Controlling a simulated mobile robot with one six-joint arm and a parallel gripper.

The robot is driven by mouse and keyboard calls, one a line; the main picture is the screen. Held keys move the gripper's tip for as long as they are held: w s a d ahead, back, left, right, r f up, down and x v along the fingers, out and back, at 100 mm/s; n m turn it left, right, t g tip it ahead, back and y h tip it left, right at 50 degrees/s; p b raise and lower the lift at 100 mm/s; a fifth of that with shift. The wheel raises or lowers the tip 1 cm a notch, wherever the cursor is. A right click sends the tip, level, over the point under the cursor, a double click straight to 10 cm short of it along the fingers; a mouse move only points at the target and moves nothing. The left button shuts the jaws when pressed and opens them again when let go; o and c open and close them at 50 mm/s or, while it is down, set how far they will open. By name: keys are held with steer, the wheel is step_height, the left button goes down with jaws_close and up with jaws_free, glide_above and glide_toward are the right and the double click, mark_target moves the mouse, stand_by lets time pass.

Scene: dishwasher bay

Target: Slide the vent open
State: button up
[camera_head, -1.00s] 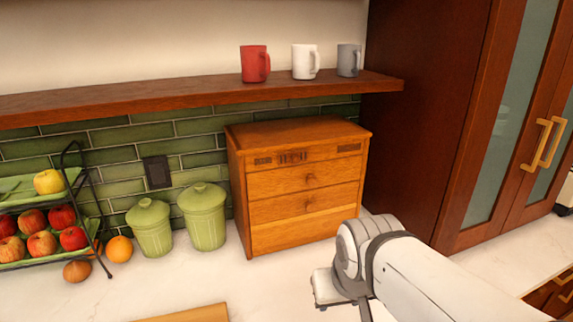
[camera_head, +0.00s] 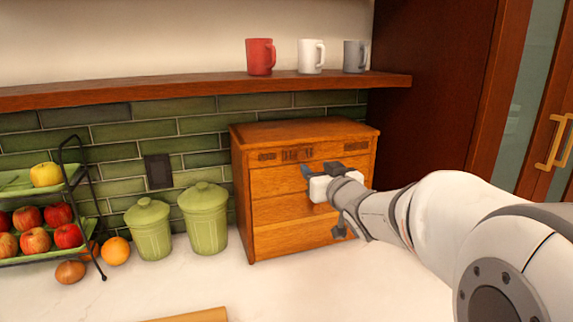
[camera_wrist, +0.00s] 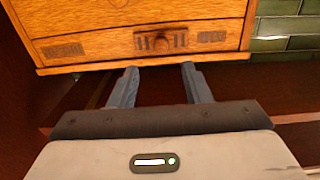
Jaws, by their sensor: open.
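The vent (camera_head: 297,154) is a row of dark vertical slots in the top front band of the wooden drawer box (camera_head: 305,238). In the wrist view the box appears upside down, and the vent (camera_wrist: 180,41) has a small round knob (camera_wrist: 161,43) among its slots. I cannot tell how far the vent is open. My gripper (camera_head: 320,172) is in front of the box's upper right front, just below the vent band. In the wrist view my gripper (camera_wrist: 159,70) is open and empty, its two fingers apart and pointing toward the vent, with the knob between their lines.
A shelf (camera_head: 190,88) with red, white and grey mugs runs above the box. Two green canisters (camera_head: 205,215) and a fruit rack (camera_head: 75,190) stand to its left. A tall dark cabinet (camera_head: 435,85) rises on the right. The counter in front is mostly clear.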

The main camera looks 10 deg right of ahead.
mark_target(302, 156)
steer(key=w, duration=0.2)
steer(key=w+a+p, duration=0.1)
steer(key=w, duration=0.4)
steer(key=shift+w+a, duration=0.35)
steer(key=shift+c, duration=0.4)
jaws_close()
